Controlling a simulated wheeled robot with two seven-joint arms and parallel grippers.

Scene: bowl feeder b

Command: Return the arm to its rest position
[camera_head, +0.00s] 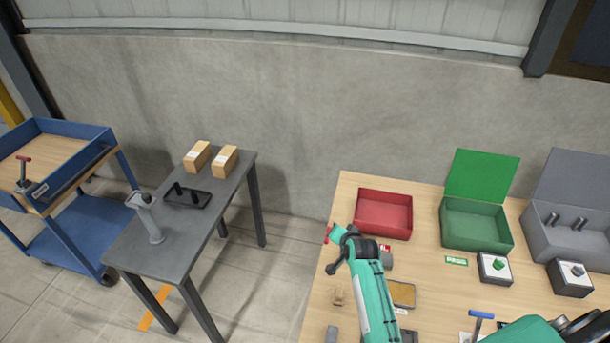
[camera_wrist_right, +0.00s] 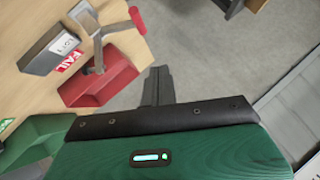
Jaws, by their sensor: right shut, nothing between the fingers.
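My right gripper (camera_wrist_right: 157,88) is in the right wrist view, its dark fingers together with nothing between them. It is apart from the red bin (camera_wrist_right: 105,82) on its left, and bare floor shows beyond. In the head view a teal arm of mine reaches up from the bottom and ends just left of the red bin (camera_head: 384,233). Its fingers cannot be made out there. Another teal part of mine shows at the bottom right corner. I cannot make out my left gripper in either view.
A green bin (camera_head: 478,230) and a grey bin (camera_head: 570,239) stand right of the red bin on the wooden table. A blue-handled tool (camera_head: 480,317) and small boxes lie nearer. A dark table (camera_head: 180,232) and a blue trolley (camera_head: 75,225) stand left, with floor between the tables.

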